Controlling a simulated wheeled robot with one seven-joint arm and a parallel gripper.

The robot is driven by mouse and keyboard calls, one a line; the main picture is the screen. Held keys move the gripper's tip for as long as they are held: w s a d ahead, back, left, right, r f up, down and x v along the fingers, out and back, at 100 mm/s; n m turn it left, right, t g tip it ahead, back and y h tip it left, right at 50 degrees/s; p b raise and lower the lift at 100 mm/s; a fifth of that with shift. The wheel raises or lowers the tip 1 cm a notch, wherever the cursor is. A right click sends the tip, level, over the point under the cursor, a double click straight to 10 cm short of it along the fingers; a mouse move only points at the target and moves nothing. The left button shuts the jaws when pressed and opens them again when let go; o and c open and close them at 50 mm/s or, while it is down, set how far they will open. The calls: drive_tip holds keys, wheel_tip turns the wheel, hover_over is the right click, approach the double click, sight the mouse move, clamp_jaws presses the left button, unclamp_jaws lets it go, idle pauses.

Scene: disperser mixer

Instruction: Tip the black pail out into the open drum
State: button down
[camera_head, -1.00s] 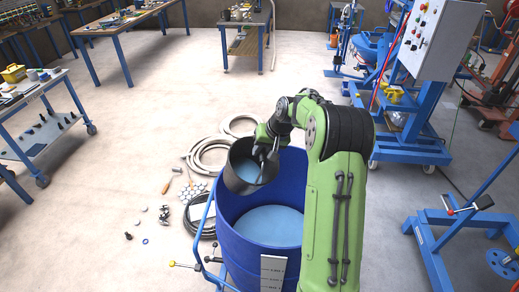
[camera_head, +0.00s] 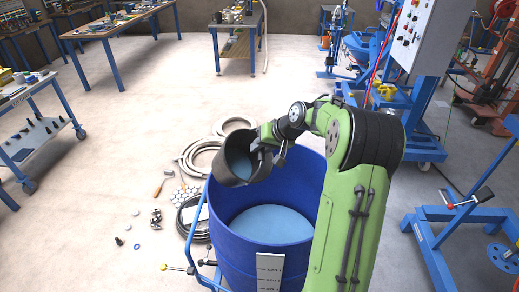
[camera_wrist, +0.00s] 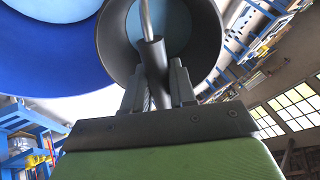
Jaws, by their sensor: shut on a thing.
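The black pail (camera_head: 230,163) is tilted at the left rim of the open blue drum (camera_head: 243,244), with pale blue liquid inside it. The drum holds pale blue liquid (camera_head: 268,224) well below its rim. My gripper (camera_head: 267,143) is at the right side of the pail. In the wrist view my gripper (camera_wrist: 160,88) is shut on the pail's handle, and the pail (camera_wrist: 118,45) shows its round mouth and blue contents. No stream of liquid is visible between pail and drum.
Coiled hoses (camera_head: 206,153) and small loose parts lie on the floor left of the drum. A wheeled cart (camera_head: 38,118) stands at the left. A blue steel frame (camera_head: 455,215) stands at the right. The floor behind the drum is largely clear.

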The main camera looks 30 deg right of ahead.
drive_tip(key=s+d+f+t+y+b, duration=0.2)
drive_tip(key=s+f+t+b, duration=0.3)
drive_tip(key=b, duration=1)
drive_tip(key=s+d+f+t+y+b, duration=0.2)
drive_tip(key=s+f+t+b, duration=0.3)
drive_tip(key=f+b, duration=0.7)
drive_tip(key=shift+s+t+y+b, duration=0.35)
drive_tip(key=shift+t+b, duration=0.75)
drive_tip(key=shift+b, duration=0.85)
idle(1.0)
drive_tip(key=shift+a, duration=0.1)
idle(1.8)
